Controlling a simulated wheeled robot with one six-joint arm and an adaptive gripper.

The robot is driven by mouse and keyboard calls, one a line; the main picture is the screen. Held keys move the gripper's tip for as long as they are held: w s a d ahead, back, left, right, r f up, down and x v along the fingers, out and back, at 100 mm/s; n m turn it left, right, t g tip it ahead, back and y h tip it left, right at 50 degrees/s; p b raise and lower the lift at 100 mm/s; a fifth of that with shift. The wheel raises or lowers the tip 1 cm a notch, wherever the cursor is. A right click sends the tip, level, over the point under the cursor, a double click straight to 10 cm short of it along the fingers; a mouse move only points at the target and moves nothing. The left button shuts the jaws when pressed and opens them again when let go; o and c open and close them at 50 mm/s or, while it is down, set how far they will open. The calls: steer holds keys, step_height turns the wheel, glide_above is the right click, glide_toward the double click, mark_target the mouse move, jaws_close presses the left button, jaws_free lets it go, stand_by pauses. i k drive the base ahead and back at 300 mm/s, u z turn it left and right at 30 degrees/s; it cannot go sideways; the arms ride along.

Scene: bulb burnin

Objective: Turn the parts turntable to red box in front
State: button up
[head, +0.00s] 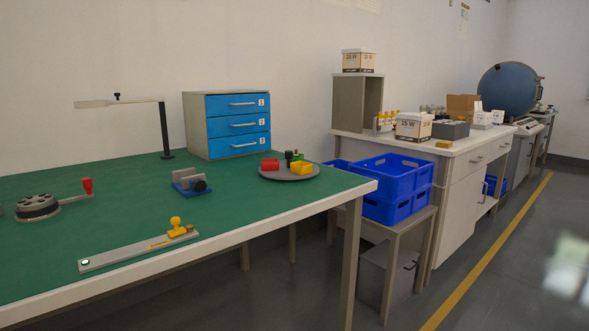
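The parts turntable (289,175) is a grey round disc near the right end of the green workbench. A small green part (298,156) is toward the back, and a dark upright knob (289,157) stands near the middle. My gripper is not in view.
A blue vise-like fixture (191,183), a yellow-handled bar (140,248) and a red-handled round device (40,207) are on the green bench (120,200). Blue crates (383,180) stand right of it.

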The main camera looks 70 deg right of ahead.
mark_target(293, 168)
steer(key=z, duration=2.3)
